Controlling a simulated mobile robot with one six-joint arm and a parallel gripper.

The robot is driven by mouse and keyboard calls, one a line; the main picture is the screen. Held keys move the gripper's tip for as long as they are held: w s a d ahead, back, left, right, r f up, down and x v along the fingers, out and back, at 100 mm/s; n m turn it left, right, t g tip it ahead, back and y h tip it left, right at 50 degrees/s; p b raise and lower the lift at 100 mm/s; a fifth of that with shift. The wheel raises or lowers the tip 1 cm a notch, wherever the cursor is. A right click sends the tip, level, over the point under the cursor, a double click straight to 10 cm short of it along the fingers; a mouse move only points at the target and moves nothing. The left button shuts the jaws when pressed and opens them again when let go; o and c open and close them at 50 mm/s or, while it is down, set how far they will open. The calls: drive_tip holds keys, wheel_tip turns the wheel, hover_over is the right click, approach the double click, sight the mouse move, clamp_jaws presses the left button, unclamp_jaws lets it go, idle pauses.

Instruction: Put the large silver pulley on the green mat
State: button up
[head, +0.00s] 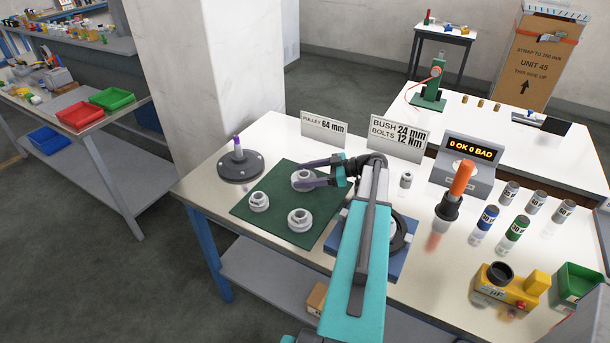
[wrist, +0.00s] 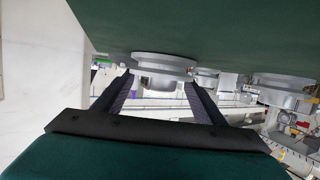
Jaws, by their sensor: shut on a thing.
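The green mat (head: 246,211) lies on the white bench and fills the top of the wrist view (wrist: 220,30). A silver stepped pulley (head: 303,185) stands at the mat's back part, between the fingers of my gripper (head: 300,174). In the wrist view my gripper (wrist: 158,80) is shut on this pulley (wrist: 163,62), whose wide flange is at or very near the mat. Two other silver pulleys stand on the mat, one at the front (head: 300,219) and a smaller-looking one at the left (head: 259,201). The fingers hide part of the held pulley.
A dark round base with a purple-tipped post (head: 240,165) stands left behind the mat. A sign reading "PULLEY 64 mm" (head: 324,128) is behind it. A blue fixture (head: 398,258) lies right of the mat, partly behind my arm. An orange-handled tool (head: 458,185) stands farther right.

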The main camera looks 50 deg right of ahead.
drive_tip(key=shift+f, duration=0.1)
drive_tip(key=o, duration=1.5)
drive_tip(key=shift+c, duration=0.2)
drive_tip(key=shift+s+d, duration=0.2)
drive_tip(key=shift+s, duration=0.05)
drive_tip(key=b+v, duration=0.4)
drive_tip(key=v, duration=0.5)
drive_tip(key=shift+s+d, duration=0.25)
drive_tip(key=shift+s+d+r+b, duration=0.3)
drive_tip(key=shift+s+d+r, duration=0.1)
drive_tip(key=shift+s+r, duration=0.25)
